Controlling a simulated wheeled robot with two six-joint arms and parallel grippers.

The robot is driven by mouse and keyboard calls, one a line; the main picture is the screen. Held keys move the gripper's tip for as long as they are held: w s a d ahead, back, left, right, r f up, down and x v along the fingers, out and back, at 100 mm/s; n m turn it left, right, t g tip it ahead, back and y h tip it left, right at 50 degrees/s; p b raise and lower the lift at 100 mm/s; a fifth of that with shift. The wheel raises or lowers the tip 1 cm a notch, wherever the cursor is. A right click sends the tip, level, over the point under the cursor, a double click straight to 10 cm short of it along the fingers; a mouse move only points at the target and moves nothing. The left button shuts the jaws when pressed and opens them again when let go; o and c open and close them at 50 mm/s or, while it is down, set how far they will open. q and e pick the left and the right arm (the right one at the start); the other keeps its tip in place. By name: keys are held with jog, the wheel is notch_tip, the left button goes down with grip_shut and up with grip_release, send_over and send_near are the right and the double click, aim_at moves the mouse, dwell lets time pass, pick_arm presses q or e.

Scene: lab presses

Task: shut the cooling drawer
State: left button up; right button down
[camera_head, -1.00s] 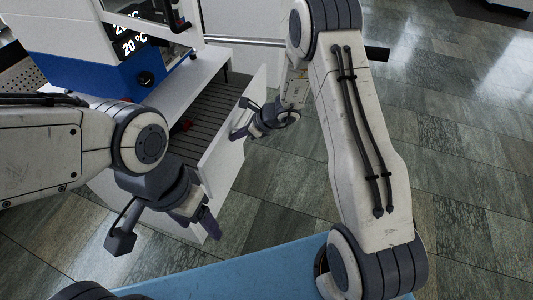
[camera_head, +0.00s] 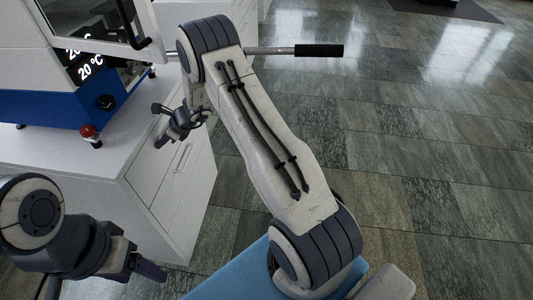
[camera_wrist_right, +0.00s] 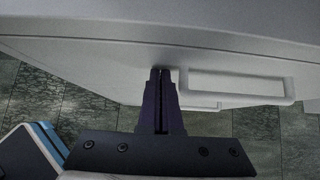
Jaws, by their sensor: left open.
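The cooling drawer (camera_head: 180,172) is the white front with a bar handle on the side of the white cabinet. In the head view its front looks flush with the cabinet and no inside shows. My right gripper (camera_head: 162,140) is at the upper part of this front. In the right wrist view, the right gripper's fingers (camera_wrist_right: 160,100) are together with nothing between them, their tips at the white drawer front (camera_wrist_right: 110,75) beside the handle (camera_wrist_right: 235,88). Whether they touch it is unclear. My left gripper (camera_head: 149,269) is open and empty, low at the left, away from the drawer.
A blue and white press (camera_head: 50,108) with a 20 °C display stands on the cabinet top (camera_head: 118,135). A red knob (camera_head: 88,131) sits at its front. A black-ended bar (camera_head: 318,51) sticks out behind my right arm. The tiled floor at right is clear.

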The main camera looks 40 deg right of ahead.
jog(key=shift+w+a+r, duration=0.1)
jog(key=shift+w+a, duration=0.1)
jog(key=shift+a, duration=0.15)
